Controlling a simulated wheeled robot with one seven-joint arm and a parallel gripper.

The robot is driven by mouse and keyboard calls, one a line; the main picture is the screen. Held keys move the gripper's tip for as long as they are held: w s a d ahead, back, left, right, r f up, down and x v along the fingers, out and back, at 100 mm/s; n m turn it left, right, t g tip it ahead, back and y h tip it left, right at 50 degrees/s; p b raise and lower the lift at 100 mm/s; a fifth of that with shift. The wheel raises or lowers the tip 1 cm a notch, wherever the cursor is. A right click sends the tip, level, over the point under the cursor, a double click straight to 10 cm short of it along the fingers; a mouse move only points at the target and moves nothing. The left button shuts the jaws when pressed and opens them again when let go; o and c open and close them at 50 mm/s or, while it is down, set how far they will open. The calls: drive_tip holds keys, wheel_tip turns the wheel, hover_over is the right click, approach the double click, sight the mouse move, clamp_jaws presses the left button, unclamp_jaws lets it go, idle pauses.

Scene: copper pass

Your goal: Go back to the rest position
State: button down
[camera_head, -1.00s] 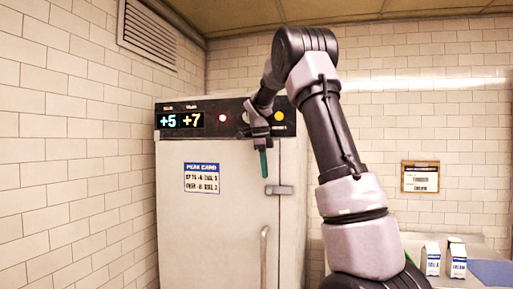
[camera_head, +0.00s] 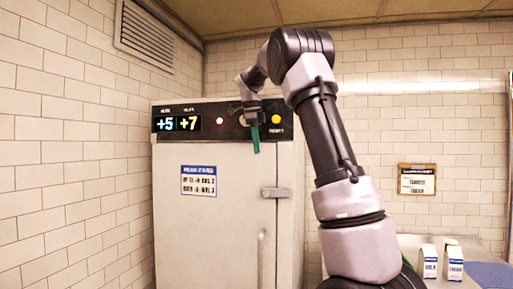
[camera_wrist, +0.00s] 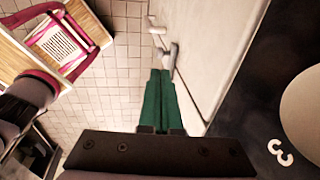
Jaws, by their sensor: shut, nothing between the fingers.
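My gripper (camera_head: 255,139) is raised in front of the upper part of the grey cabinet, just below its control panel, in the head view. Its green fingers point down and are shut with nothing between them. In the wrist view the green fingers (camera_wrist: 160,98) lie side by side, and the floor tiles show below them. The arm is bent, with its elbow high at the top of the head view.
The cabinet (camera_head: 215,235) has a panel (camera_head: 178,124) reading +5 and +7, a red light (camera_head: 219,121), a yellow button (camera_head: 277,119) and a door handle (camera_head: 262,255). Two cartons (camera_head: 454,263) stand on a counter at right. A notice (camera_head: 417,180) hangs on the wall.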

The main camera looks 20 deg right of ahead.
drive_tip(key=s+a+n+t+y, duration=0.25)
drive_tip(key=s+n, duration=0.75)
drive_tip(key=s, duration=0.6)
drive_tip(key=s+a+f+n+t, duration=0.2)
drive_tip(key=s+f+n, duration=0.2)
drive_tip(key=s, duration=0.4)
drive_tip(key=s+a+f+n+t+y, duration=0.1)
drive_tip(key=s+a+f+n, duration=0.1)
drive_tip(key=s+f+n, duration=0.3)
drive_tip(key=s+n, duration=0.1)
drive_tip(key=s, duration=0.1)
drive_tip(key=shift+s+n+t, duration=0.35)
drive_tip(key=shift+s+n, duration=0.05)
